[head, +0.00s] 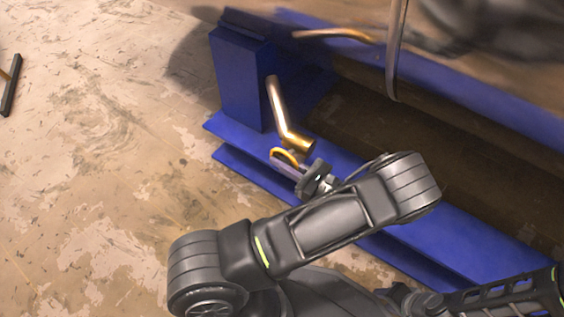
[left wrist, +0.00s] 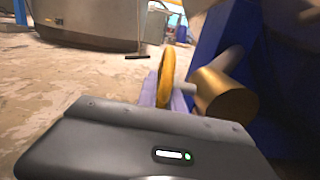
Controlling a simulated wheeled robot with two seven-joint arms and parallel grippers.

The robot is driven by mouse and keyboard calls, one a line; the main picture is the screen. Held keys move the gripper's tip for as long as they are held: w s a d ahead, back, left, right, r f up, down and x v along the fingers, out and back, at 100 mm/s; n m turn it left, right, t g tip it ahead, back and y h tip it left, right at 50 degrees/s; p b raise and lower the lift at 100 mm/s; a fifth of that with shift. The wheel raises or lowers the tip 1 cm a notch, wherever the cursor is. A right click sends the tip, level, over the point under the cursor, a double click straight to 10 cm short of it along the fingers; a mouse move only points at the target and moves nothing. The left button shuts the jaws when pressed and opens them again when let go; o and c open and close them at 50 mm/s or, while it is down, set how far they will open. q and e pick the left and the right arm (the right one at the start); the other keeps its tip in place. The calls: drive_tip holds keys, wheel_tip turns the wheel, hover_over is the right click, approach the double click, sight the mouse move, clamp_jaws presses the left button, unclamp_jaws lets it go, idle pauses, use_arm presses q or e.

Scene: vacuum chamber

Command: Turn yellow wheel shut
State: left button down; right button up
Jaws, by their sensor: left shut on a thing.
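The yellow wheel (head: 289,153) is a small ring on a brass valve at the end of a bent metal pipe (head: 278,103). My left gripper (head: 284,164) reaches it from below right and is shut on its rim, with part of the wheel showing beyond the fingers. In the left wrist view the yellow wheel (left wrist: 166,77) stands nearly edge-on, just beyond the dark gripper housing. A short grey stem joins it to the brass cylinder (left wrist: 225,95) on its right. The finger contact is partly hidden there. My right gripper is not visible.
A blue frame (head: 240,80) with a post and long beams runs behind and beside the valve. A large, blurred dark and metallic body (head: 490,40) lies at the upper right. The worn floor (head: 90,150) on the left is mostly clear. A dark stand foot (head: 11,85) shows at the far left.

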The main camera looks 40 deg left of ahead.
use_arm(q)
drive_tip(key=shift+a, duration=0.1)
idle(0.4)
drive_tip(key=c, duration=1.5)
unclamp_jaws()
drive_tip(key=d, duration=0.2)
drive_tip(key=d+p, duration=0.1)
drive_tip(key=d, duration=0.4)
drive_tip(key=shift+w+d+f, duration=0.1)
drive_tip(key=shift+d+f, duration=0.25)
drive_tip(key=shift+d, duration=0.05)
